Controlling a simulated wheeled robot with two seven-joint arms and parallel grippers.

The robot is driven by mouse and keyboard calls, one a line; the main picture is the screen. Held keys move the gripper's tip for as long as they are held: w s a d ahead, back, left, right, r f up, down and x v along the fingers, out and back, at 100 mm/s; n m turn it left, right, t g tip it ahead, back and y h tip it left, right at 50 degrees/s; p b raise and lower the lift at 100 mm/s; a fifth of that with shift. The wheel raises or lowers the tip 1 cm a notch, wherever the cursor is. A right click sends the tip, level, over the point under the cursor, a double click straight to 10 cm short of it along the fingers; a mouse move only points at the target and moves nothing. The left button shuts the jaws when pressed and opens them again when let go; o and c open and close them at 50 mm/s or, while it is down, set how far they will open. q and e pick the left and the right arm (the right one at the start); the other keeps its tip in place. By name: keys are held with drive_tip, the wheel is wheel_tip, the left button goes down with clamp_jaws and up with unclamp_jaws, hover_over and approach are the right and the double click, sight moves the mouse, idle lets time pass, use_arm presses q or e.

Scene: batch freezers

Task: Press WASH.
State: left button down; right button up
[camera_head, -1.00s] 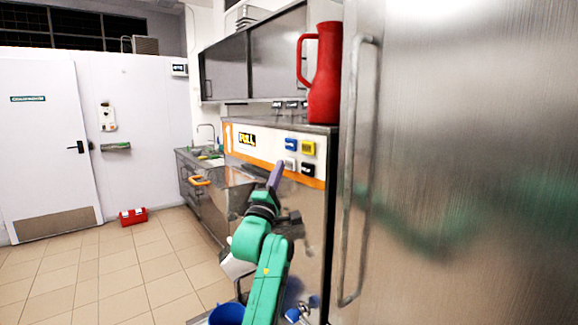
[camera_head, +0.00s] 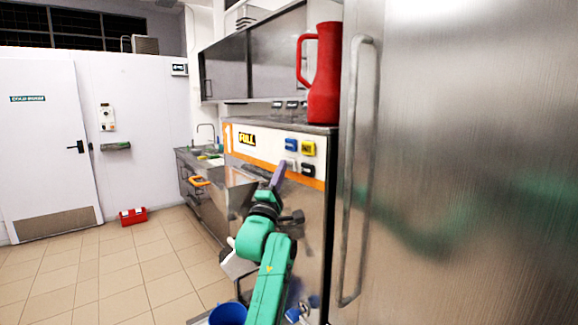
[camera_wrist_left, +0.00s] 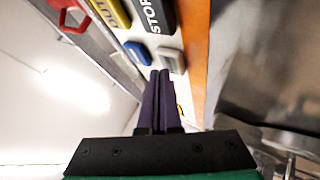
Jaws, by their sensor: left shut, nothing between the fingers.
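The control panel (camera_head: 262,150) is on the front of the steel machine, with a blue button (camera_head: 291,144), a yellow button (camera_head: 308,147), a grey button (camera_head: 292,164) and a black button (camera_head: 308,170). In the left wrist view the black button (camera_wrist_left: 153,14) reads STOP. I cannot read WASH on any button; the labels of the blue button (camera_wrist_left: 138,53) and grey button (camera_wrist_left: 172,60) are not legible. My left gripper (camera_head: 281,164) is shut and empty, its purple fingertips (camera_wrist_left: 160,72) close to the grey button's edge. I cannot tell whether they touch. My right gripper is out of view.
A red jug (camera_head: 324,80) stands on top of the machine. A tall steel door with a long handle (camera_head: 356,170) is close on the right. A blue bucket (camera_head: 228,314) is below my left arm. Floor on the left is mostly clear, with a red box (camera_head: 133,216).

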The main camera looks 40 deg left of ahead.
use_arm(q)
drive_tip(key=shift+w+d, duration=0.15)
drive_tip(key=shift+w, duration=0.3)
idle(0.6)
drive_tip(key=shift+s+a, duration=0.25)
drive_tip(key=shift+s, duration=0.6)
drive_tip(key=s, duration=0.1)
drive_tip(key=s+a, duration=0.1)
drive_tip(key=s, duration=0.2)
drive_tip(key=shift+s+a, duration=0.25)
drive_tip(key=shift+s, duration=0.15)
drive_tip(key=shift+f, duration=0.1)
idle(0.5)
